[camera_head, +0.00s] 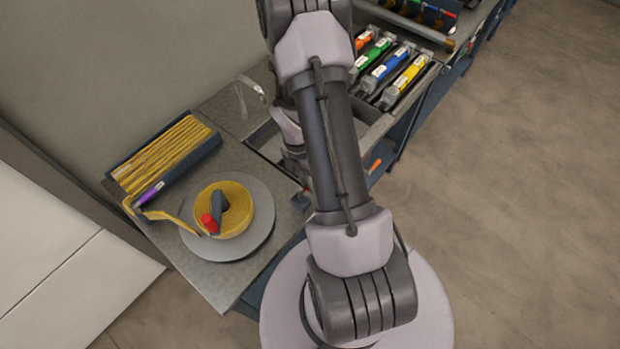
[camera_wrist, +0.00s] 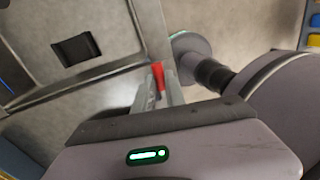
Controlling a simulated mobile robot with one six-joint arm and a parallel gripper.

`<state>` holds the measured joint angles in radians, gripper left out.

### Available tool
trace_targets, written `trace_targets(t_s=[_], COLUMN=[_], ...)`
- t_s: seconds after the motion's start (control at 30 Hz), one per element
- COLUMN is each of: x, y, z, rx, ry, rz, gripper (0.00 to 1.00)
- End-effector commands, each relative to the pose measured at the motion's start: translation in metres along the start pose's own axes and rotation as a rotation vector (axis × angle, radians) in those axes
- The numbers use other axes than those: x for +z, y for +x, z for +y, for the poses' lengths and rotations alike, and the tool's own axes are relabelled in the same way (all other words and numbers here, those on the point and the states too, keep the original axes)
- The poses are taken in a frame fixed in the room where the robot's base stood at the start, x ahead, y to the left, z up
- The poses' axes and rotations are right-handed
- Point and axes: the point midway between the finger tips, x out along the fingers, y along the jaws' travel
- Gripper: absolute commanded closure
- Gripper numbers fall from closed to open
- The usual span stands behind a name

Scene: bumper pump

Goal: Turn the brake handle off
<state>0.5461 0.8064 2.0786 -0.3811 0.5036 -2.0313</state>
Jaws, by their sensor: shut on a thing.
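In the wrist view my gripper (camera_wrist: 156,88) is shut on a red piece (camera_wrist: 158,74), which looks like the brake handle. Only the red end shows between the fingers; the rest is hidden by them. A grey metal frame edge (camera_wrist: 152,40) runs close beside the fingers. In the head view my arm covers the middle, and the fingers and the piece they hold cannot be made out there.
A round grey disc (camera_head: 262,212) with a yellow coil (camera_head: 236,193) and a red-tipped dark part (camera_head: 208,222) sits on the bench at left. A tray of yellow strips (camera_head: 165,150) stands behind it. Coloured packs (camera_head: 392,65) fill slots at the back right. Open floor lies right.

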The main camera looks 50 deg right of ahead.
Motion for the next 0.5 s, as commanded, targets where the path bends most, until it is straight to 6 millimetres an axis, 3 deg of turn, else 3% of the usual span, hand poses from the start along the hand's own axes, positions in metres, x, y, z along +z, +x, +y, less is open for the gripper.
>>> trace_targets(t_s=[0.5], x=[-0.0001], y=[-0.0009], z=[0.0031], rx=[0.002], ry=[-0.069], rz=[-0.015], gripper=[1.0])
